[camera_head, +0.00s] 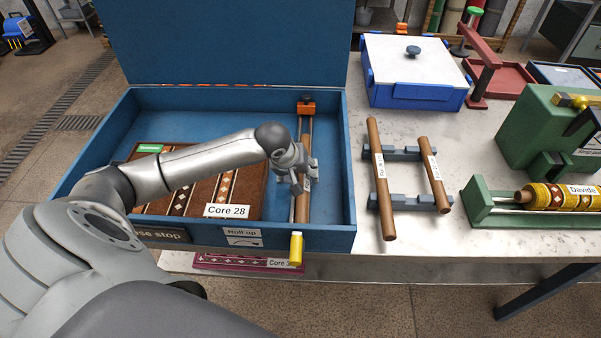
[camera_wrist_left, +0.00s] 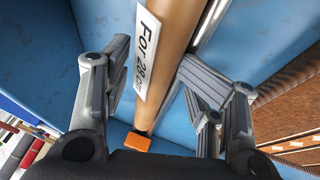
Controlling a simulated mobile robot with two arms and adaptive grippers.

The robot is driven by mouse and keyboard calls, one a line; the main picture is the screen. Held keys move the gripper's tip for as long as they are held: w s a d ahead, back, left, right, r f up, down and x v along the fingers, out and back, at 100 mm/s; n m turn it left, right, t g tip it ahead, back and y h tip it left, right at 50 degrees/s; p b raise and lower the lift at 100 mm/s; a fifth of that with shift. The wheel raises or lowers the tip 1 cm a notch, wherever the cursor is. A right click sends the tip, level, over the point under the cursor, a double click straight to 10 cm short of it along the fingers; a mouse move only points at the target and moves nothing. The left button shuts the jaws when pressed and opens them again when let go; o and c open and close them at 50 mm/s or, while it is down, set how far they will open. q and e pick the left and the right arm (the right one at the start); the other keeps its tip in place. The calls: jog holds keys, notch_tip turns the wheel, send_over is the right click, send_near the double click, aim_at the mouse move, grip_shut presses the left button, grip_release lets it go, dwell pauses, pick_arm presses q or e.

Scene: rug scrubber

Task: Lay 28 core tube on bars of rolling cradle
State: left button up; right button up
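The core tube (camera_head: 305,135), light brown, lies lengthwise in the right part of the blue box, along a metal rail with an orange end piece. In the left wrist view the tube (camera_wrist_left: 168,62) bears a white label reading "For 28". My left gripper (camera_head: 303,181) is over the tube's near half; in the wrist view its fingers (camera_wrist_left: 155,80) are spread either side of it, with a visible gap on the left. My right gripper is out of view.
The blue box (camera_head: 110,136) has walls and a raised lid (camera_head: 235,40). A patterned rug piece labelled "Core 28" (camera_head: 228,211) lies inside. A white-lidded blue bin (camera_head: 412,75) stands behind the cradle; a green stand with a yellow rug roll (camera_head: 562,196) is right. My left arm crosses the box.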

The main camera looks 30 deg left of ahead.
pick_arm(q)
jog(key=shift+s+a+r, duration=0.1)
jog(key=shift+r, duration=0.4)
jog(key=v, duration=1.1)
jog(key=shift+s, duration=0.25)
